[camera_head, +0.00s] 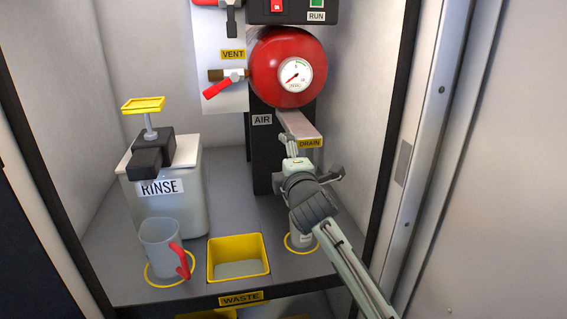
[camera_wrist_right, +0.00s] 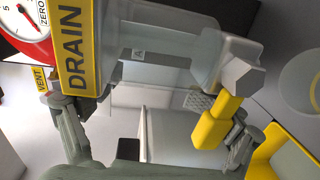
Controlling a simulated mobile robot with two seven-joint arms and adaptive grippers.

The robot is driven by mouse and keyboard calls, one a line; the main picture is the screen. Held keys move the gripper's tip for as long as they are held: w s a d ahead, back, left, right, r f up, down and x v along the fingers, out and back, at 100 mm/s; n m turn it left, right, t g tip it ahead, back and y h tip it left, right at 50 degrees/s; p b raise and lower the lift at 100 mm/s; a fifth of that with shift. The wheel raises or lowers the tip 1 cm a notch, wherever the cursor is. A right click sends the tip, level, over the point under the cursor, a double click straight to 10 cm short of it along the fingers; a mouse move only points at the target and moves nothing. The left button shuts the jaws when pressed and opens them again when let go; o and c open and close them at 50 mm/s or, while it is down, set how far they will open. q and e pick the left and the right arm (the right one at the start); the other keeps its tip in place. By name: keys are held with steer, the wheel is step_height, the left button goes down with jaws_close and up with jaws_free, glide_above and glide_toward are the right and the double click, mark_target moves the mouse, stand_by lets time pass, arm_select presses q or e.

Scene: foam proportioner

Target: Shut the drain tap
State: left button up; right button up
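The drain tap shows in the right wrist view as a yellow lever (camera_wrist_right: 222,122) with a grey hexagonal end, below a clear body beside the yellow DRAIN label (camera_wrist_right: 76,45). In the head view my right gripper and wrist hide the tap, just below the DRAIN label (camera_head: 310,143). My right gripper (camera_head: 314,163) is open. In the wrist view its fingers are spread wide (camera_wrist_right: 152,125), one near the label and the other close beside the yellow lever. I cannot tell whether that finger touches the lever. My left gripper is not in view.
A red tank with a gauge (camera_head: 272,65) sits above. A red-handled vent valve (camera_head: 224,84) is at its left. Below are a rinse container (camera_head: 190,205), a red-handled jug (camera_head: 158,240), a yellow waste bin (camera_head: 238,239) and a pale vessel (camera_head: 300,239). Cabinet walls flank the space.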

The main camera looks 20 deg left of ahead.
steer(key=shift+s+r, duration=0.2)
steer(key=shift+r, duration=0.85)
steer(key=shift+c, duration=0.6)
steer(key=shift+p+v, duration=0.75)
steer(key=shift+v, duration=0.1)
steer(key=c, duration=0.4)
steer(key=shift+s+d+f, duration=0.35)
steer(key=shift+s+d, duration=0.25)
steer(key=shift+s, duration=0.1)
steer(key=shift+o, duration=0.4)
steer(key=shift+p+v, duration=0.3)
steer(key=shift+v, duration=1.4)
steer(key=shift+s+d, duration=0.4)
steer(key=shift+c, duration=0.5)
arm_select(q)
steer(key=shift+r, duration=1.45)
arm_select(e)
steer(key=shift+s+d+f, duration=0.3)
steer(key=shift+s+d, duration=0.05)
steer(key=shift+s, duration=0.35)
steer(key=shift+f, duration=0.1)
